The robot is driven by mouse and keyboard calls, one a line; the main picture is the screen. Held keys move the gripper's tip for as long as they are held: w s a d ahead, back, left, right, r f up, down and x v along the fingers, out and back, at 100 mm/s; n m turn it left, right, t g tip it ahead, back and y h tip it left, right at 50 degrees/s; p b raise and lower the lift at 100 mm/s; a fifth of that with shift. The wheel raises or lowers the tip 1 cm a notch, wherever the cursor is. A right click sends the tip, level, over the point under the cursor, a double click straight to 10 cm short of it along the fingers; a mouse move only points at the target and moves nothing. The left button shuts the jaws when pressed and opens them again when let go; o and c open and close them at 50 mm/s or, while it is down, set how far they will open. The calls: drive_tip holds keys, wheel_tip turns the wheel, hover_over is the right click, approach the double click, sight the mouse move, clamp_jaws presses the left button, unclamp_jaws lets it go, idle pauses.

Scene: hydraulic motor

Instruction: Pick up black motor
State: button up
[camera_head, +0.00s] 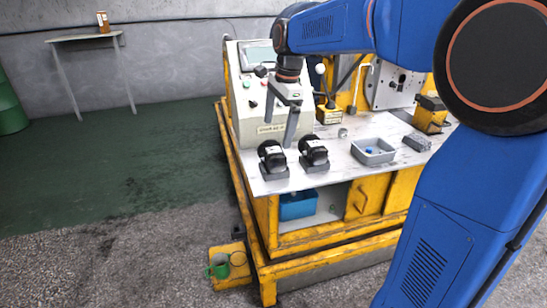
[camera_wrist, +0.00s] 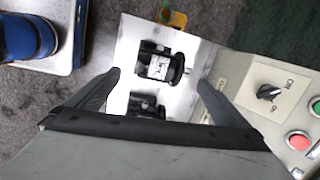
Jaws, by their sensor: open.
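Two black motors stand side by side near the front edge of the white bench top (camera_head: 262,187), each on a grey base: a left motor (camera_head: 271,156) and a right motor (camera_head: 314,152). My gripper (camera_head: 280,128) is open and empty above and just behind them, pointing down. In the wrist view the gripper's fingers (camera_wrist: 160,78) are spread wide. One black motor (camera_wrist: 158,66) shows between and beyond the fingertips. The other motor (camera_wrist: 147,104) is nearer and partly hidden by the gripper body. Neither motor is touched, as far as I can see.
A control panel (camera_head: 250,105) with knobs and buttons stands close behind the gripper; it also shows at right in the wrist view (camera_wrist: 265,75). A grey tray (camera_head: 373,151) with a blue item lies to the right.

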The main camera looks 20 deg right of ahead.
sight(274, 149)
drive_tip(key=shift+w+a+f, duration=0.1)
drive_tip(key=shift+w+f, duration=0.05)
drive_tip(key=shift+f, duration=1)
drive_tip(key=shift+w+a+f, duration=0.1)
drive_tip(key=shift+f, duration=1.1)
drive_tip(key=shift+w+a+f, duration=0.1)
drive_tip(key=shift+w+f, duration=0.05)
drive_tip(key=shift+f, duration=1)
drive_tip(key=shift+r, duration=0.1)
drive_tip(key=c, duration=1.9)
drive_tip(key=shift+r, duration=0.1)
drive_tip(key=shift+c, duration=0.9)
drive_tip(key=shift+r, duration=0.3)
wheel_tip(274, 149, up, 9)
drive_tip(key=shift+r, duration=0.1)
